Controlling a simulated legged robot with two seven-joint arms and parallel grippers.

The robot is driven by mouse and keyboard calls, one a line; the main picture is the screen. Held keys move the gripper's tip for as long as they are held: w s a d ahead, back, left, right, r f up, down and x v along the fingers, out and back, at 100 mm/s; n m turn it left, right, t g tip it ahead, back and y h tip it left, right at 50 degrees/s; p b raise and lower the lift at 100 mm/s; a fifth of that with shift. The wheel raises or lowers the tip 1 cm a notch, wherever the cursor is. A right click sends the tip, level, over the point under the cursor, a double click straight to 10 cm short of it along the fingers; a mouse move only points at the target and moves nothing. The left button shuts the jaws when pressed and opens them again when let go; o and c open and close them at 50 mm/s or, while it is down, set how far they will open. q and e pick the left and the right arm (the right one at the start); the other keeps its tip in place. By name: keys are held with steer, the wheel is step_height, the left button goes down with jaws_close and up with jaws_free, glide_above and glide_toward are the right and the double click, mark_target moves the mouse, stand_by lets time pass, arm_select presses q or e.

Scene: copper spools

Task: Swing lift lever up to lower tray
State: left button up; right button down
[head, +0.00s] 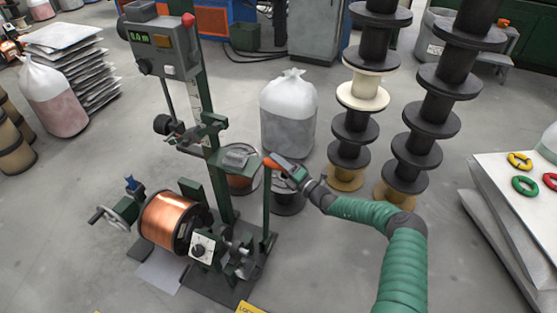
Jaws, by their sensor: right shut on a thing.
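The green spooling machine stands left of centre, with a copper spool (170,221) held low on it. The lift lever (266,205) is a slim green bar that stands nearly upright at the machine's right side. My right gripper (277,166) reaches in from the right and is shut at the lever's top end, where an orange part shows. The jaws partly hide that end. I cannot clearly make out the tray; a dark plate (216,284) lies low under the machine. My left gripper is not in view.
Stacked black and cream spools (363,92) stand behind my right arm. A clear bag (288,115) stands behind the lever. A pale table (510,185) with coloured rings is at the right. A red-knobbed control box (165,45) tops the machine. Floor is free at lower left.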

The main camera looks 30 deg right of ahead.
steer(key=shift+d+f, duration=0.15)
steer(key=shift+d, duration=0.05)
steer(key=c, duration=1.5)
jaws_free()
steer(key=o, duration=0.4)
steer(key=shift+w+d+f, duration=0.2)
steer(key=shift+f, duration=0.1)
steer(key=shift+r, duration=0.1)
steer(key=shift+a, duration=0.15)
steer(key=p+v, duration=0.5)
steer(key=v, duration=1.2)
